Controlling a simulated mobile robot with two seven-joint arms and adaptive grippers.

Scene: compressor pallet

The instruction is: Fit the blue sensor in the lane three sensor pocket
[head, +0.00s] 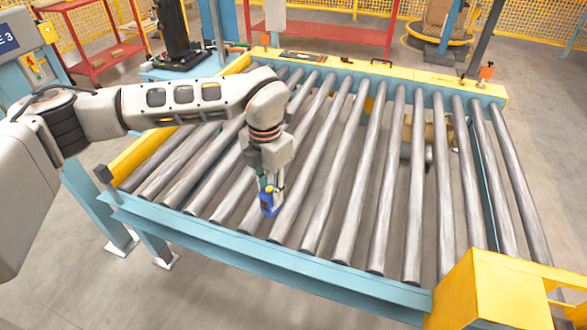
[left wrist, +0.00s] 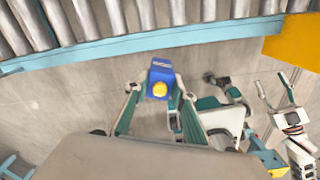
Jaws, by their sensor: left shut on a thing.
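The blue sensor (head: 267,207) is a small blue block with a yellow round top. My left gripper (head: 269,191) points down and is shut on it, above the near part of the roller conveyor in the head view. In the left wrist view the blue sensor (left wrist: 160,68) sits between the two fingertips of my left gripper (left wrist: 157,82), with bare floor behind it. My right gripper (left wrist: 274,82) shows small at the lower right of that view, its fingers apart and empty. I cannot make out the lane three sensor pocket.
The roller conveyor has a light blue near rail (head: 270,262) and a yellow guard (head: 490,290) at its near right corner. A red table (head: 322,27) stands behind. Floor in front is clear.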

